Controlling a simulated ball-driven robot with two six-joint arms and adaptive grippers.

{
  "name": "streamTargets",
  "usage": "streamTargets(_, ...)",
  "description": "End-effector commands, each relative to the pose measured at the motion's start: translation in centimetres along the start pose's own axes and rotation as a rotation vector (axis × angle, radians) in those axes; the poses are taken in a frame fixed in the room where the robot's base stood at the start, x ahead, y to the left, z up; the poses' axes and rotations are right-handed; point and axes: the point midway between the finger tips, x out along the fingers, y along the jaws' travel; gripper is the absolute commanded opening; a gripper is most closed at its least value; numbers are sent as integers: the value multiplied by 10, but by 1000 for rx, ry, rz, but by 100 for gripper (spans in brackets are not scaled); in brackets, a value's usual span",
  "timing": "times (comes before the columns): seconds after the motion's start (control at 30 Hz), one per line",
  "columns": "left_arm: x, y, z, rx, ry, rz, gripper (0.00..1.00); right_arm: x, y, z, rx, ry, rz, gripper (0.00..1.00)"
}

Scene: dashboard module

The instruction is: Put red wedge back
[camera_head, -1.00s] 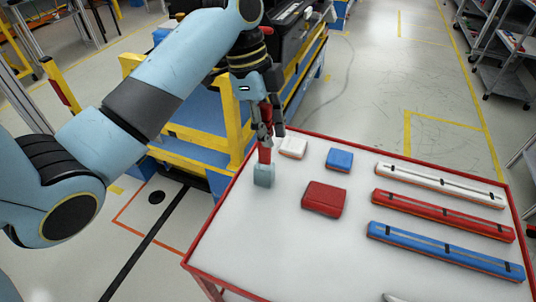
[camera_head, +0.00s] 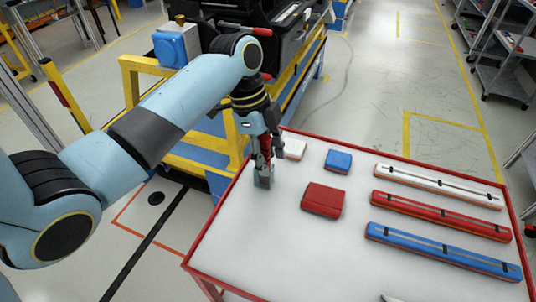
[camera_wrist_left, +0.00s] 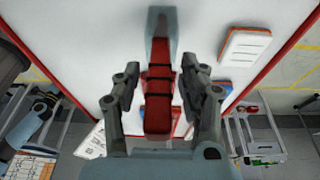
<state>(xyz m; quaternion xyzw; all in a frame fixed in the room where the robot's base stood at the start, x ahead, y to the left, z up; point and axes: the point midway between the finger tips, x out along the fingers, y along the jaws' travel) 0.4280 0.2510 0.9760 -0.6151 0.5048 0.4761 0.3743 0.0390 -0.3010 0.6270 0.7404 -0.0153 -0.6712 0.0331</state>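The red wedge (camera_head: 264,146) stands upright near the left edge of the table (camera_head: 255,245), its lower end at a grey-blue block (camera_head: 264,178). In the left wrist view the wedge (camera_wrist_left: 160,88) has dark bands and points at the grey-blue block (camera_wrist_left: 164,24). My left gripper (camera_head: 268,152) is around the wedge from above. Its fingers (camera_wrist_left: 163,80) lie on both sides of the wedge, with narrow gaps, so it looks open. The fingers partly hide the wedge in the head view.
A white block (camera_head: 294,148), a blue block (camera_head: 338,160) and a red block (camera_head: 323,199) lie nearby. White (camera_head: 438,186), red (camera_head: 440,215) and blue (camera_head: 443,250) bars lie at the right. A yellow-framed cart (camera_head: 190,150) stands behind. The table's front left is bare.

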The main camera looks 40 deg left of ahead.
Motion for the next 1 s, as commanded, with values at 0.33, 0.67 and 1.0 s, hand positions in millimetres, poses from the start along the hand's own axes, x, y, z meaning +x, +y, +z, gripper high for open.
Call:
streamTargets(0.33, -8, -1, 0, 1, 0, -3, 42, 1, 7, 2, -3, -3, 8, 40)
streamTargets(0.67, -76, -1, 1, 3, -3, -5, 42, 8, 8, 1, -4, 0, 9, 40)
streamTargets(1.0, -120, -1, 0, 0, 0, -1, 42, 12, 7, 1, -4, 1, 8, 40)
